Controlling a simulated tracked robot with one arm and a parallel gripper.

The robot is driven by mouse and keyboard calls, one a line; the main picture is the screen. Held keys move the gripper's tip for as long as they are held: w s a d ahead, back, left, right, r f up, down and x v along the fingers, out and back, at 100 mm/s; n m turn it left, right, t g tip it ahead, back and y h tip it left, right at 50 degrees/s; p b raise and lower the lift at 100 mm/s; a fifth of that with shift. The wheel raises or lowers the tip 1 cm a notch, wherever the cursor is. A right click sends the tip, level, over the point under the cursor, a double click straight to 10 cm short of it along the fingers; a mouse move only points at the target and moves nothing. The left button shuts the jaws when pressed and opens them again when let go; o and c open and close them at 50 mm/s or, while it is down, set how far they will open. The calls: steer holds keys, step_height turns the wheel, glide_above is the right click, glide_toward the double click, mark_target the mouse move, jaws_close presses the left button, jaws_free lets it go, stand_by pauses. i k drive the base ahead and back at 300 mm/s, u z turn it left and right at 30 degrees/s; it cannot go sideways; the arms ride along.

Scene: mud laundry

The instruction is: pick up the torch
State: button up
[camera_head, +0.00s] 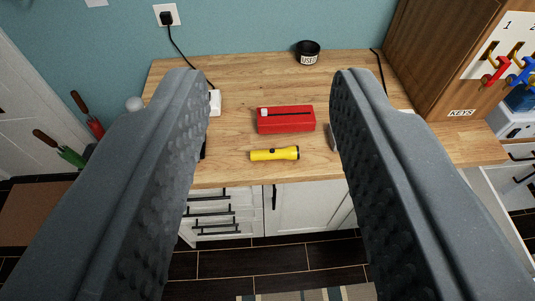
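The yellow torch (272,154) lies on its side on the wooden counter, near the front edge, with its wider dark-ended head to the right. My gripper (262,85) is open, its two dark grey fingers wide apart on either side of the view. The torch shows in the gap between the fingers, further off and apart from them. Nothing is held.
A red box (286,126) sits just behind the torch. A black cup (308,52) stands at the back of the counter (240,85). A white device (214,102) is partly hidden by the left finger. A wooden key cabinet (440,60) stands at right.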

mark_target(290, 153)
steer(key=u, duration=3.45)
steer(key=k, duration=1.7)
steer(key=z, duration=1.55)
steer(key=i, duration=0.5)
steer(key=z, duration=0.15)
